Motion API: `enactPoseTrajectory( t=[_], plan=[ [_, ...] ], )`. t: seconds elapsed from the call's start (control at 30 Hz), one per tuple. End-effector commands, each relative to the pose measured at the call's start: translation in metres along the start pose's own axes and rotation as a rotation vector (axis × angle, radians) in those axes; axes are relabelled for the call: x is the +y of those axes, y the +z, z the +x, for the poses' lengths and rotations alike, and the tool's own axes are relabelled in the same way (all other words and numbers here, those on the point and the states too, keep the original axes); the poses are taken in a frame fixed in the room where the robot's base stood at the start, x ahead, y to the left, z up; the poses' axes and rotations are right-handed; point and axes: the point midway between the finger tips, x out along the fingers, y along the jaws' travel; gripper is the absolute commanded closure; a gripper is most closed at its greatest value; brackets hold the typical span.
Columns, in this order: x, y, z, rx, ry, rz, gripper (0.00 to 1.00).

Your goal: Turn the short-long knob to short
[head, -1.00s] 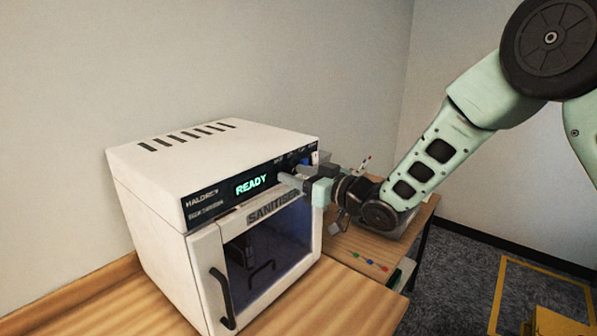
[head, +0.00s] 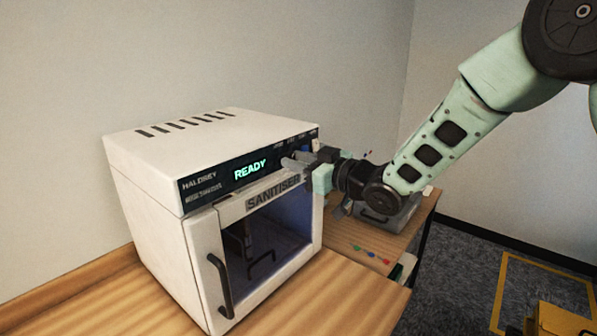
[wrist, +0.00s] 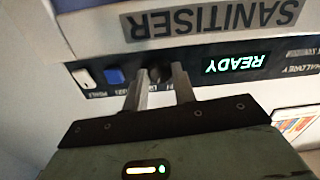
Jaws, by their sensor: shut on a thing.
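The white sanitiser (head: 160,175) stands on the wooden counter, its lit display (head: 250,169) reading READY. My gripper (head: 294,162) is at the right part of its dark control strip. In the wrist view, which shows the panel upside down, my two fingers (wrist: 160,82) are shut on a dark round knob (wrist: 155,74), one on each side. The fingers partly cover the labels by the knob, so I cannot read its setting. The knob is hidden behind the gripper in the head view.
A blue button (wrist: 115,76) and a white switch (wrist: 84,78) sit beside the knob. The sanitiser's door (head: 265,245) is closed, with a black handle (head: 222,285). A grey box (head: 390,215) and small coloured items (head: 371,254) are on the counter to the right.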

Motion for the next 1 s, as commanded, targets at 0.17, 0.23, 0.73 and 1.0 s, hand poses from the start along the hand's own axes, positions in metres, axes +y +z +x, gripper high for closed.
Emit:
enactPoseTrajectory(
  t=[0.17,0.23,0.73,1.0],
  plan=[
    [-0.0006,0.0076,-0.0002,0.002,0.001,-0.159,0.96],
    [-0.0005,0.008,-0.0002,-0.001,0.002,-0.226,0.96],
    [-0.001,0.0054,-0.0001,-0.013,0.002,-0.67,0.96],
    [-0.0005,0.003,-0.0001,-0.018,0.002,-0.823,0.96]
  ],
)
